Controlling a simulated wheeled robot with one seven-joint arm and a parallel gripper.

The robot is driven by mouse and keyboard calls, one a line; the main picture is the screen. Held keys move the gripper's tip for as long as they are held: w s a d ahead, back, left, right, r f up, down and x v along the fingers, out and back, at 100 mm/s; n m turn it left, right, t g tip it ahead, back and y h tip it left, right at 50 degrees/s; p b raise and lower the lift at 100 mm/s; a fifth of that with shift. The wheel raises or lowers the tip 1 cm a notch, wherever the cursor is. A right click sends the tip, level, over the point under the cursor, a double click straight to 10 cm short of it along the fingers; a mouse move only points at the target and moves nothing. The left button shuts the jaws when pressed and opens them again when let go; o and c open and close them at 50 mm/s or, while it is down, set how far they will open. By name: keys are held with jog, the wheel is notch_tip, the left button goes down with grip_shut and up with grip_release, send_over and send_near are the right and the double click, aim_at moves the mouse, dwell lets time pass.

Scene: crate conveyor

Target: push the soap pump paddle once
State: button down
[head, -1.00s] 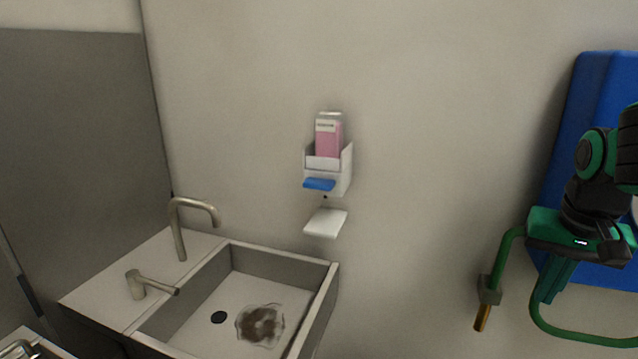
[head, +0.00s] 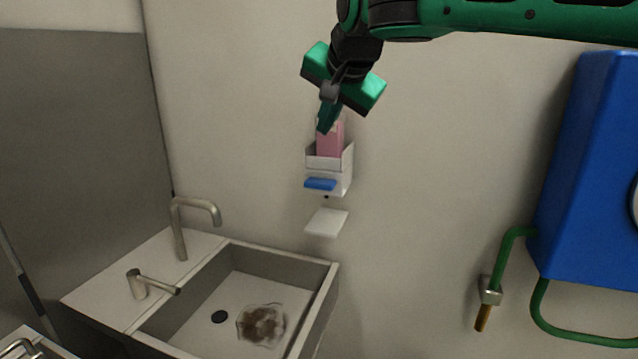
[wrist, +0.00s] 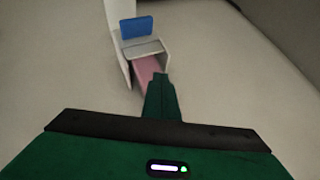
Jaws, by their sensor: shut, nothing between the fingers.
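The soap dispenser (head: 343,172) is a white wall bracket holding a pink soap pack (head: 330,139). Its blue paddle (head: 320,184) sticks out low at the front. In the wrist view the paddle (wrist: 137,27) lies beyond the fingertips, with the pink pack (wrist: 146,70) partly hidden by them. My gripper (head: 324,128) is shut and empty. It points down and overlaps the top of the pack in the head view, above the paddle and apart from it. Its shut green fingers also show in the wrist view (wrist: 161,80).
A white drip tray (head: 326,222) is on the wall below the dispenser. A steel sink (head: 225,290) with a brown-stained basin and a curved tap (head: 190,215) stands lower left. A blue hose reel box (head: 595,170) with a green hose is at right. The wall between is clear.

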jog(key=shift+a+r, duration=0.25)
jog(key=shift+a, duration=0.2)
jog(key=shift+f, duration=0.15)
send_over(316, 177)
jog(key=s+d, duration=0.1)
jog(key=s, duration=0.2)
notch_tip(316, 177, down, 6)
jog(key=shift+s+d+f, duration=0.1)
jog(key=shift+f, duration=0.1)
notch_tip(316, 177, down, 2)
jog(key=shift+s, duration=0.15)
jog(key=shift+s+f, duration=0.15)
jog(key=shift+f, duration=0.2)
